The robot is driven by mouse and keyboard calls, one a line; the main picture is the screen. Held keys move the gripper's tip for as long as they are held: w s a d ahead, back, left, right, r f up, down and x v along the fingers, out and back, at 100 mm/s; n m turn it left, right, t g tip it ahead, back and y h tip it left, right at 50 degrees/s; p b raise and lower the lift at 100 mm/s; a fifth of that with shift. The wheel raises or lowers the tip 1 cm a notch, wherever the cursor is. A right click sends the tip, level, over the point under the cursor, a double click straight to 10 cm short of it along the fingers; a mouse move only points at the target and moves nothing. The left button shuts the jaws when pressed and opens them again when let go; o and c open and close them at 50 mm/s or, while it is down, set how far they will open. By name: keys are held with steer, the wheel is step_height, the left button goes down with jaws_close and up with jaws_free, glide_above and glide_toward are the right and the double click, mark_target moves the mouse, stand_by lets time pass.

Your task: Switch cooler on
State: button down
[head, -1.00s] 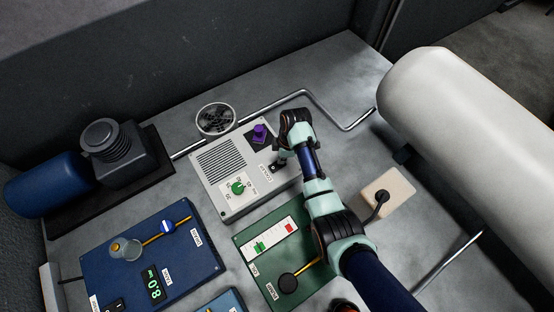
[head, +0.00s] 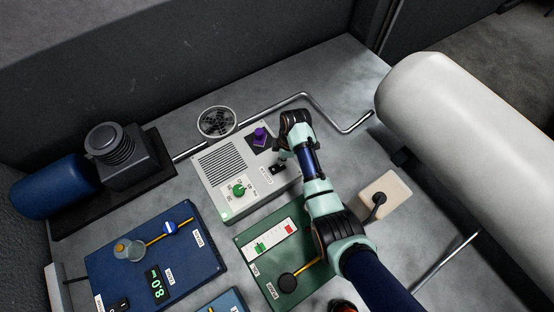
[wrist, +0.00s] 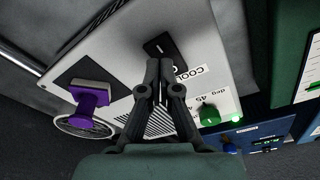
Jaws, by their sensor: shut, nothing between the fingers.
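The cooler (head: 222,165) is a light grey box with a slotted vent, a green dial (head: 238,190) and a purple handle (head: 260,134) on a dark plate. Its black rocker switch (head: 278,169) is beside the COOLER label, and it also shows in the wrist view (wrist: 160,45). A small green lamp (head: 226,213) at the box's front corner looks lit. My gripper (wrist: 160,72) is shut and empty, its fingertips right at the switch's near end. I cannot tell whether they touch. In the head view the wrist partly hides the fingers.
A round fan (head: 216,122) stands behind the cooler beside a metal pipe (head: 280,103). A green panel (head: 250,231) and a blue panel (head: 198,268) lie in front. A beige block (head: 388,186) is right of my arm, and a large white cylinder (head: 465,125) lies beyond.

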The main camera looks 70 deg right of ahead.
steer(key=shift+r+p, duration=2)
steer(key=shift+r, duration=0.3)
steer(key=shift+f, duration=0.1)
